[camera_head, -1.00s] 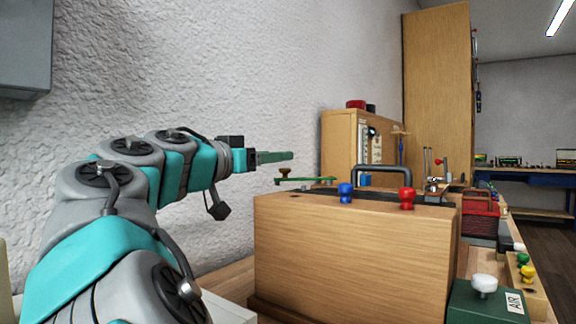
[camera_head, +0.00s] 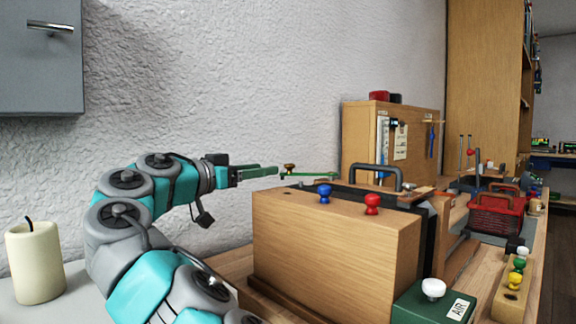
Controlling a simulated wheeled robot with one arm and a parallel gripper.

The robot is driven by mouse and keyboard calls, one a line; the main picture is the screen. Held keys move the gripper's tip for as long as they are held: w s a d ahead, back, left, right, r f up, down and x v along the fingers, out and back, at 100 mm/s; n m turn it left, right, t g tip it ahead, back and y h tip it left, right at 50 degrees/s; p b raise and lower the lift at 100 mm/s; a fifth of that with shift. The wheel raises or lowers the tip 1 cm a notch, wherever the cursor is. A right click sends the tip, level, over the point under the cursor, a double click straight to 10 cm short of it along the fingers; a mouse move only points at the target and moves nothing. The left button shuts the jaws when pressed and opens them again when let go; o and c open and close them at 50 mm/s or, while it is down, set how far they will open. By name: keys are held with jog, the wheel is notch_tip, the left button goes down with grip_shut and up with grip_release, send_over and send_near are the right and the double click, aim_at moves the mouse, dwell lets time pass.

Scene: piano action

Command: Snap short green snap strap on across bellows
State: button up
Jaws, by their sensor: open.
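A short green strap (camera_head: 315,175) with a brass knob (camera_head: 289,168) at its left end shows just above the back of a large wooden box (camera_head: 330,235). My gripper (camera_head: 272,171) comes in from the left, level with the knob, with its fingertips close to it. It is open; the finger gap is hard to see from this side, and I cannot tell whether it touches the knob. A dark band (camera_head: 349,190) along the box's back may be the bellows; most of it is hidden.
Blue (camera_head: 324,193) and red (camera_head: 372,203) knobs stand on the box top, with a dark handle (camera_head: 377,172) behind. A green AIR box (camera_head: 432,305) is at front right. A candle (camera_head: 36,262) stands at left below a grey cabinet (camera_head: 40,55). The wall is close behind my arm.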

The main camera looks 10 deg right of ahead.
aim_at(286, 167)
jog(key=x, duration=0.7)
jog(key=shift+w+d, duration=0.15)
jog(key=shift+c, duration=0.2)
grip_shut()
dwell(1.0)
